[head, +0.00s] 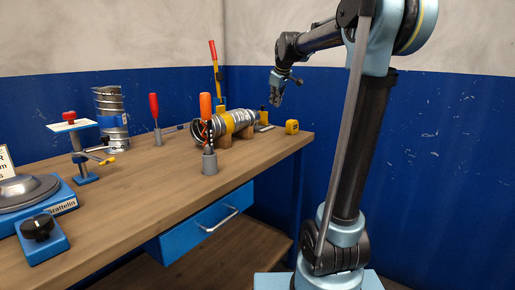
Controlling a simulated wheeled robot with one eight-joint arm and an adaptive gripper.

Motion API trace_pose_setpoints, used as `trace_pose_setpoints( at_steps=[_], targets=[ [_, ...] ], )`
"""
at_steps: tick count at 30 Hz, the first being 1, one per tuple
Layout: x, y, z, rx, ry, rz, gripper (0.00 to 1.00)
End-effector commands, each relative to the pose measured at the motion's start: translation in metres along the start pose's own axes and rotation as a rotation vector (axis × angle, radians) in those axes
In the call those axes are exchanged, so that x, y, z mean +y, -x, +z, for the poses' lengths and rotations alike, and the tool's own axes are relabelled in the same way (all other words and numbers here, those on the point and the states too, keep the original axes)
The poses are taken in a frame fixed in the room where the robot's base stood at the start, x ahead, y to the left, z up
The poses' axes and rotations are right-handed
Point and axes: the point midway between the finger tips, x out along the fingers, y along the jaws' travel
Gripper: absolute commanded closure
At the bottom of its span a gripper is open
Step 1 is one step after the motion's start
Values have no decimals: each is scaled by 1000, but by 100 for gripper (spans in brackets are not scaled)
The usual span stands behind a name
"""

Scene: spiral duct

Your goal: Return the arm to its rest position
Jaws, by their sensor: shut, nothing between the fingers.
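My arm rises from the right of the head view, and its forearm reaches left over the right end of the workbench. My gripper (275,99) hangs at its end, pointing down, and is shut and empty. It shows in the air above the yellow box-like thing and the spiral duct, apart from both. The spiral duct (241,121), a silver ribbed tube with a yellow band, lies on wooden blocks on the bench. The gripper is small in the view, so its fingertips show little detail.
The wooden workbench (150,190) has a blue drawer (207,222). Red- and orange-handled tools stand upright in holders, one grey holder (210,162) in front of the duct. An upright duct piece (110,105), a blue stand (85,178) and a blue device (40,233) are further left. A yellow tape measure (292,127) lies near the right edge.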

Motion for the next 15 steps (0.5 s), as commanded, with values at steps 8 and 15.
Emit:
trace_pose_setpoints(
  at_steps=[8, 15],
  targets=[
    [-61, 12, 107, -82, -182, -27, 100],
    [-118, 12, 196, -154, -340, -41, 100]
  ],
)
